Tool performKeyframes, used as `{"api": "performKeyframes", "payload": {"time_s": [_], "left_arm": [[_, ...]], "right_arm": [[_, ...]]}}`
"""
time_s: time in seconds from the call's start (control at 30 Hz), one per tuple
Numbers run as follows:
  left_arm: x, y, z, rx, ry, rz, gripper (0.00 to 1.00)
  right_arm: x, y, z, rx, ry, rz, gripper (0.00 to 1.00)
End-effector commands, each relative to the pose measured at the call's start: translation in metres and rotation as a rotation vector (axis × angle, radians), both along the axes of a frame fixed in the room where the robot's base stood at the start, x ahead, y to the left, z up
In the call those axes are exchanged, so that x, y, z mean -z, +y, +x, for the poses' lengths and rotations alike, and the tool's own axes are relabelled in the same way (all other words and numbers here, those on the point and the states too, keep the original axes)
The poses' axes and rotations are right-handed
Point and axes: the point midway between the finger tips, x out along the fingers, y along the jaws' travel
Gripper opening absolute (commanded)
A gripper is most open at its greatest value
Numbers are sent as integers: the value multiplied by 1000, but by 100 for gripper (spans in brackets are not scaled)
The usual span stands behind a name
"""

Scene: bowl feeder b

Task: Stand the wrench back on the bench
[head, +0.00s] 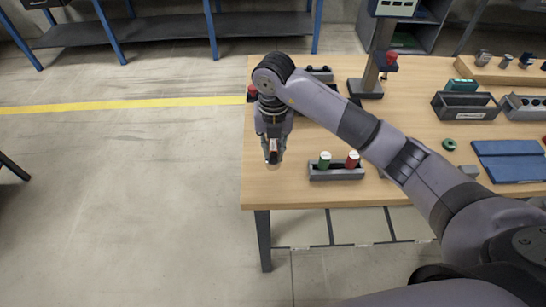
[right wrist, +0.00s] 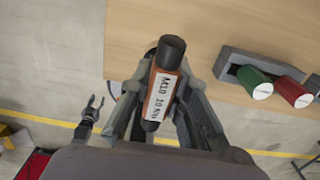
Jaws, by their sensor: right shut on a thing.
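The wrench (right wrist: 161,88) has an orange-brown body, black ends and a white label reading M10 10 Nm. It is held between the fingers of my right gripper (head: 272,157), which is shut on it over the bench's left side near the front corner. In the head view only a small part of the wrench shows under the gripper. I cannot tell whether its lower end touches the wooden bench (head: 290,192). My left gripper (right wrist: 93,110) shows small at the left of the right wrist view, fingers apart, over the floor. It is not in the head view.
A grey tray (head: 338,173) with a green cylinder (head: 324,160) and a red cylinder (head: 352,160) stands just right of the gripper. A dark post stand (head: 366,88) is behind. Grey bins (head: 465,106) and a blue mat (head: 510,161) are at right. The bench's left front corner is bare.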

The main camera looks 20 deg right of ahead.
Motion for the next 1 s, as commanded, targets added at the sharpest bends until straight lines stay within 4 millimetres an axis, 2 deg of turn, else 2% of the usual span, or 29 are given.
{"api": "performKeyframes", "payload": {"time_s": [0.13, 0.4, 0.77, 0.8, 1.0], "left_arm": [[-4, 0, 0, 1, 0, 0, 40], [-12, 1, 0, 1, 0, 1, 40], [-8, 2, 0, 1, 0, 2, 40], [-8, 2, 0, 1, 0, 2, 40], [-9, 2, 0, 1, 0, 2, 40]], "right_arm": [[10, 0, 0, 0, 2, 1, 0], [46, 0, 0, 0, 1, 1, 0], [51, 0, 0, -1, -2, 0, 0], [52, 0, 0, -1, -1, 1, 18], [51, 0, 0, -1, -1, 1, 31]]}}
